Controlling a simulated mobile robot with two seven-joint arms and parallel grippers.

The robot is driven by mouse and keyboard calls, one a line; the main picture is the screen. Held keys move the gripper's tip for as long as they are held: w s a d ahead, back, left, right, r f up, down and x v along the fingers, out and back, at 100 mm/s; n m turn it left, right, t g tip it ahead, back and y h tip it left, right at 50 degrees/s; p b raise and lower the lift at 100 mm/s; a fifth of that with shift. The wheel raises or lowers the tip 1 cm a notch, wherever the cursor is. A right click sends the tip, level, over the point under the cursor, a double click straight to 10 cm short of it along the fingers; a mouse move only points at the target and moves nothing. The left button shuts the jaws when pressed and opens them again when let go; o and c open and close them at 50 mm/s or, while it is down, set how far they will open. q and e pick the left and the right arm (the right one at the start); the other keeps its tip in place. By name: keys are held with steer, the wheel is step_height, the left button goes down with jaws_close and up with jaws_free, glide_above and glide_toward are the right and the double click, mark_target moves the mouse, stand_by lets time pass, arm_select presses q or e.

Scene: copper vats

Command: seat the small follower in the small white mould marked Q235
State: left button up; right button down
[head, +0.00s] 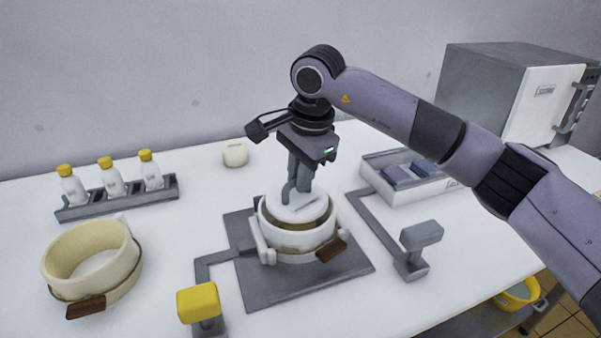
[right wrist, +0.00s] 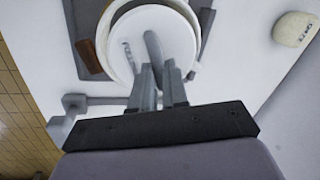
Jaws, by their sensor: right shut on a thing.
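The small follower (head: 312,206) is a white disc with a grey upright handle. My right gripper (head: 298,178) is shut on that handle, with the disc below its fingers. The white mould (head: 290,247) is a round open ring with a brown tag, standing on a grey plate. The disc is over the mould's opening, within its rim in the head view, and some tan interior shows at the front. The right wrist view also shows the disc (right wrist: 178,40) and my right gripper (right wrist: 157,75). I cannot tell the disc's depth, nor read Q235. My left gripper is out of view.
A larger cream mould (head: 125,262) stands at the left. A yellow-topped post (head: 199,302) and a grey post (head: 421,236) flank the plate (head: 285,290). A bottle rack (head: 120,200), a small cream block (head: 235,154) and a grey tray (head: 425,188) stand behind.

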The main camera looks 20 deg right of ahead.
steer(key=shift+f+b, duration=0.7)
steer(key=shift+f, duration=0.5)
stand_by(0.4)
steer(key=c, duration=1.1)
jaws_free()
steer(key=shift+o, duration=0.2)
